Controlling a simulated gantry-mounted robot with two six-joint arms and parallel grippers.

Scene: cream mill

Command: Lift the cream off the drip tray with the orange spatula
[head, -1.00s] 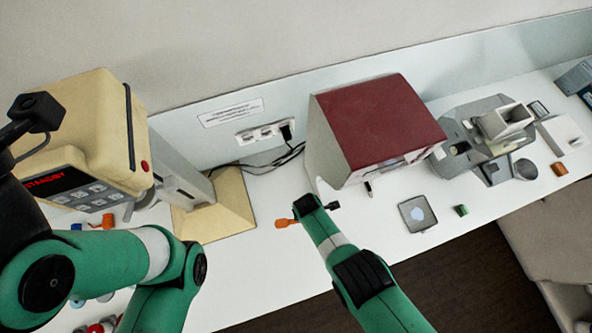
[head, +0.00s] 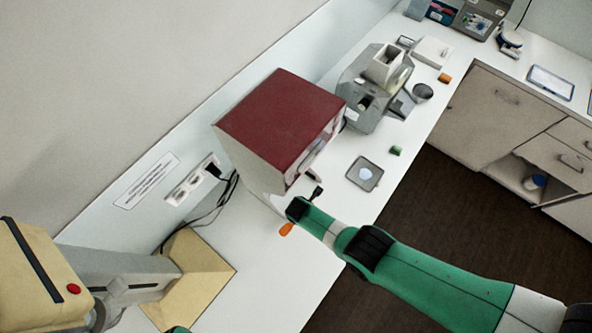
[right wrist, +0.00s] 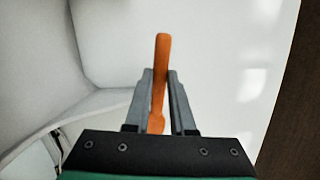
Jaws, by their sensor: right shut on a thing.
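The orange spatula (head: 286,229) is in my right gripper (head: 298,209), which is shut on it. In the right wrist view the spatula (right wrist: 162,70) stands between the two grey fingers (right wrist: 160,95) and sticks out beyond them. A dark piece (head: 318,192) shows on the other side of the gripper; I cannot tell whether it belongs to the spatula. The drip tray (head: 352,175), square with a dark rim, lies on the bench to the right of the gripper. A pale bluish-white patch of cream (head: 366,174) lies on it. My left gripper is out of view.
A dark-red-topped machine (head: 280,118) stands close behind the gripper. A grey machine (head: 365,100) stands beyond the tray. A small green piece (head: 396,151) and an orange one (head: 444,78) lie on the bench (head: 260,285). A cream-coloured machine (head: 30,280) is at lower left.

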